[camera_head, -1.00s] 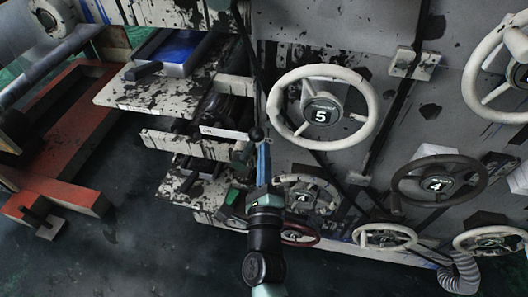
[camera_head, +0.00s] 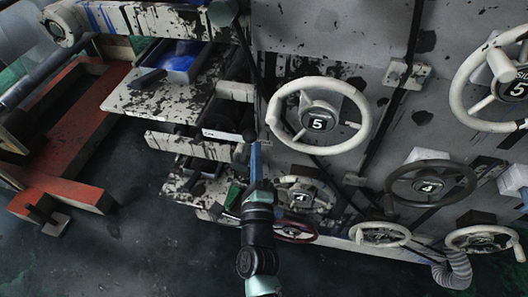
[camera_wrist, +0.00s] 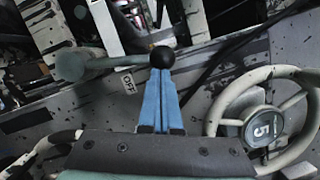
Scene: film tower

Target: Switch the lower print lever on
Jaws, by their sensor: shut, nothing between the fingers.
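A lever with a round black knob (camera_head: 248,135) hangs at the left edge of the grey panel, left of the wheel marked 5. The black knob (camera_wrist: 163,57) shows in the wrist view at the tips of my gripper (camera_wrist: 163,76). In the head view my gripper (camera_head: 254,150) has its blue fingers together and reaches up to the knob from below. The fingers look empty. They overlap or touch the knob; I cannot tell which. An OFF label (camera_wrist: 128,83) is just left of the fingertips in the wrist view.
White shelves (camera_head: 165,95) are at left, above open dark floor (camera_head: 130,250).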

